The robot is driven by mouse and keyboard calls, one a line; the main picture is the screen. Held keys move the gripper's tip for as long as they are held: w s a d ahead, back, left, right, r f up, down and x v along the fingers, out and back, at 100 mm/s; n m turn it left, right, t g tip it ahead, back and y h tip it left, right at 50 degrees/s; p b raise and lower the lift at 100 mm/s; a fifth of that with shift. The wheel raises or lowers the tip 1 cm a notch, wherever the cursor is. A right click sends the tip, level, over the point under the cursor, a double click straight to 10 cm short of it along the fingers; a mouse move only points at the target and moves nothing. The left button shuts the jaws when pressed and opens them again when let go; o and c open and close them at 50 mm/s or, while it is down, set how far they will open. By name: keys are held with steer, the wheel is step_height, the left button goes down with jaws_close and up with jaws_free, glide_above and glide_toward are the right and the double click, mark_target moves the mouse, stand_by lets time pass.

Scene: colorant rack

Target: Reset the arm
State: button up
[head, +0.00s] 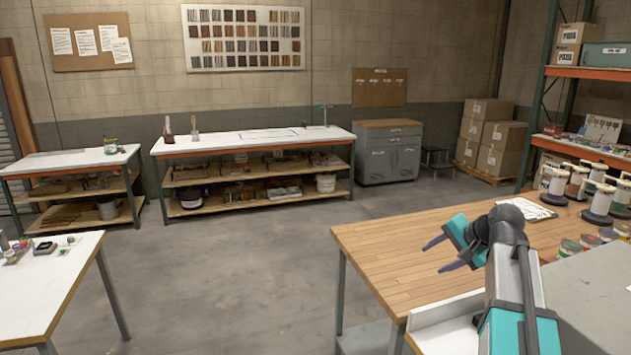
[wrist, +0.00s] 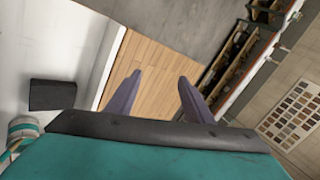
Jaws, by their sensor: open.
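My gripper (head: 440,255) is open and empty. In the head view it is held above the left part of the wooden-topped table (head: 385,240), with its two dark fingers pointing left. My arm reaches up to it from the lower right. In the wrist view my gripper (wrist: 155,95) shows both purple-grey fingers spread apart, with wooden tabletop and grey floor behind them and nothing between them.
On the wooden table, several white-topped canisters (head: 598,203), several colored tins (head: 568,248) and a clipboard (head: 527,208) stand to the right of my gripper. A white table (head: 60,290) is at the left. Open floor (head: 240,270) lies between.

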steer(key=s+a+f+g, duration=0.1)
steer(key=a+f, duration=0.1)
steer(key=f, duration=0.4)
steer(key=s+a+f+n+g, duration=0.1)
steer(key=f, duration=0.6)
steer(key=s+a+f, duration=0.1)
steer(key=a+f, duration=0.1)
steer(key=f, duration=0.5)
steer(key=shift+a+n+g+b, duration=0.3)
steer(key=shift+n+g, duration=0.1)
steer(key=s+a+f+n+g, duration=0.1)
steer(key=s+a+f, duration=0.15)
steer(key=f, duration=0.35)
steer(key=s+a+f+n+g, duration=0.1)
steer(key=s+f, duration=0.3)
steer(key=f, duration=0.3)
steer(key=s+a+f+g, duration=0.2)
steer(key=s+f, duration=0.1)
steer(key=f, duration=0.3)
steer(key=s+a+f+n+g+h+b, duration=0.1)
steer(key=s+a+f+n+g, duration=0.1)
steer(key=s+f, duration=1)
steer(key=s+a+f+n+g+h+b, duration=0.1)
steer(key=s+a+f+n+g+h, duration=0.1)
steer(key=s+f, duration=1)
steer(key=s+a+n+g, duration=0.1)
steer(key=s+n+g, duration=0.1)
steer(key=s, duration=0.6)
steer(key=shift+a+n, duration=0.3)
steer(key=shift+f, duration=0.1)
